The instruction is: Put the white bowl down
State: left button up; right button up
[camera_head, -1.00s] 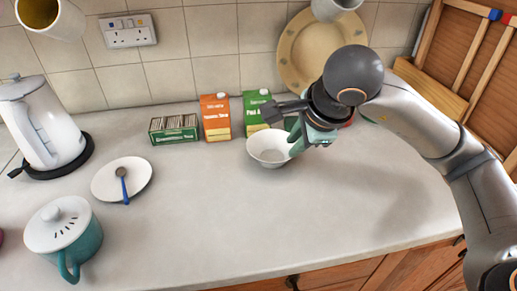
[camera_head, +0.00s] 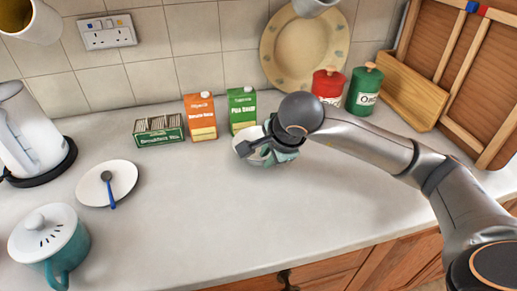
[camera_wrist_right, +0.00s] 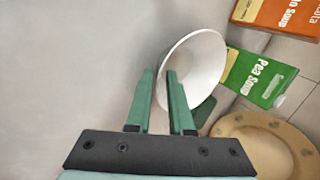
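The white bowl (camera_head: 242,146) is by the soup cartons in the head view, partly hidden by my right gripper. It looks to be at counter level, but contact is hard to tell. My right gripper (camera_head: 281,153) is at its near right side. In the right wrist view the bowl (camera_wrist_right: 204,62) shows tilted. The green fingers of my right gripper (camera_wrist_right: 160,73) stand apart, with one overlapping the bowl's side and the other outside its edge. A gap shows between the outer finger and the bowl. My left gripper is not in view.
The soup cartons (camera_head: 200,118) and a tea box (camera_head: 158,131) stand behind the bowl. Red (camera_head: 327,87) and green (camera_head: 364,92) canisters are at the back right. A plate with a spoon (camera_head: 92,188) and a teal pot (camera_head: 66,247) are left. The counter's front middle is clear.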

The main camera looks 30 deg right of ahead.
jog(key=shift+x, duration=1.05)
grip_shut()
jog(key=shift+r, duration=0.1)
dwell(0.5)
